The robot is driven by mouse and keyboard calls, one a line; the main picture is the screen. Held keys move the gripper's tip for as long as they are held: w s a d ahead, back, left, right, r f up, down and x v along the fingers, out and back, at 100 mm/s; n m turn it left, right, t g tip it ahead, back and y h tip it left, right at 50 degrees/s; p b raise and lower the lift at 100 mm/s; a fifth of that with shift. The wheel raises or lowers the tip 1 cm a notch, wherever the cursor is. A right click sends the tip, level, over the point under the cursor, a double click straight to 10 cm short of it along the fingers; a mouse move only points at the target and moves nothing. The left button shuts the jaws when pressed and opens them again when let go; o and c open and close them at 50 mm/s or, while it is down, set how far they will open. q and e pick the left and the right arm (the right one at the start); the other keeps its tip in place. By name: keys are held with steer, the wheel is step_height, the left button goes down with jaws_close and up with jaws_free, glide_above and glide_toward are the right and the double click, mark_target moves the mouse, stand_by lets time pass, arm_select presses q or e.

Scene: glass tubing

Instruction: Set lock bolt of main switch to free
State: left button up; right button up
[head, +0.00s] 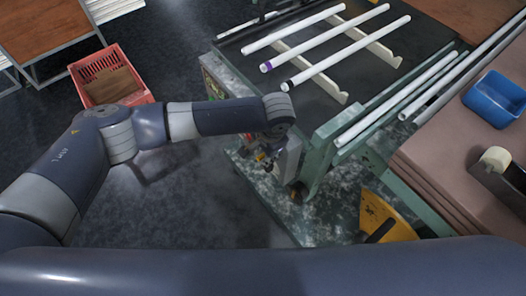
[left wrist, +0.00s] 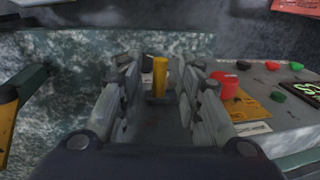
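My left gripper (head: 266,160) reaches down at the front end of the green machine (head: 322,150), beside its grey switch box (head: 287,160). In the left wrist view the two fingers of my left gripper (left wrist: 160,72) stand apart, one on each side of a yellow upright pin (left wrist: 160,78). The pin looks like the lock bolt, with dark gaps between it and the fingers; contact is not visible. A red knob (left wrist: 226,84) on a yellow plate (left wrist: 245,108), likely the main switch, sits just right of the right finger. My right gripper is not in view.
A panel with red and green buttons (left wrist: 297,66) lies right of the fingers. White tubes (head: 325,38) rest on the machine's rack. A red crate (head: 110,78) stands on the floor, and a blue bin (head: 495,98) on the brown table (head: 440,150).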

arm_select(q)
jaws_close()
steer(key=s+d+p, duration=0.2)
steer(key=s, duration=0.1)
steer(key=shift+s+d, duration=0.1)
steer(key=shift+d, duration=0.1)
jaws_free()
steer(key=shift+r, duration=0.15)
step_height(320, 180, up, 12)
steer(key=s+d, duration=0.1)
steer(key=s, duration=0.1)
steer(key=shift+d+f, duration=0.2)
stand_by(0.4)
